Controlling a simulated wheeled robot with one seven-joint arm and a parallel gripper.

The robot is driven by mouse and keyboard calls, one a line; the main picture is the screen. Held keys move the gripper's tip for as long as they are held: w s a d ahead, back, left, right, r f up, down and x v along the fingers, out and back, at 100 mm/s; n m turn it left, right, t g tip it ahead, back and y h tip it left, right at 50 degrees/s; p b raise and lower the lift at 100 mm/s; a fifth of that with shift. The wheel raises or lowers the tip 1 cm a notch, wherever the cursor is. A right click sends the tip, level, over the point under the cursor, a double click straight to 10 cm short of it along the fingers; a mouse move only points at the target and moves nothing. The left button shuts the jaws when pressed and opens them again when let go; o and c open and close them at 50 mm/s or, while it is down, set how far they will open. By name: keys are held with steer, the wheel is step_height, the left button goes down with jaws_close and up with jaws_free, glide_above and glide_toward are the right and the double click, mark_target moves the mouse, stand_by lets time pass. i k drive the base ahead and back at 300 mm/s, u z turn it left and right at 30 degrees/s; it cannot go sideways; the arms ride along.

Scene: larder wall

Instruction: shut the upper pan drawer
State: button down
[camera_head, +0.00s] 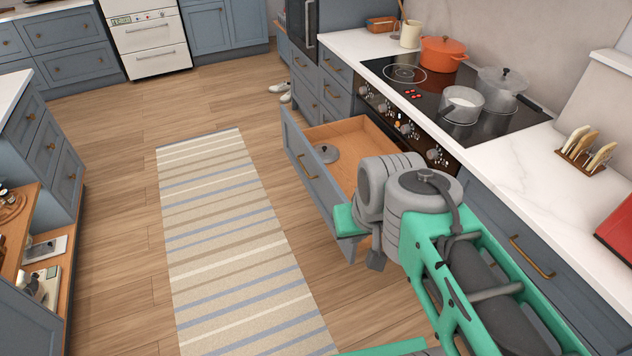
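The pan drawer (309,172) is pulled well out below the hob, with a blue-grey front, a brass handle (308,166) and a wooden inside. My arm reaches in from the lower right and hides the drawer's near right part. The end of my arm, with my gripper (362,238), is by the near end of the drawer front. I cannot tell whether it touches the drawer. The fingers are mostly hidden, so their opening does not show.
The hob (408,73) above holds an orange pot (442,53) and two grey pans. A closed drawer with a brass handle (531,258) is at the right. A striped rug (228,240) lies on clear floor left of the drawer. An island with open shelves (45,215) stands at the left.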

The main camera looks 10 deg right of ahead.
mark_target(357, 137)
steer(key=u, duration=0.65)
steer(key=i, duration=1.1)
steer(key=u, duration=0.85)
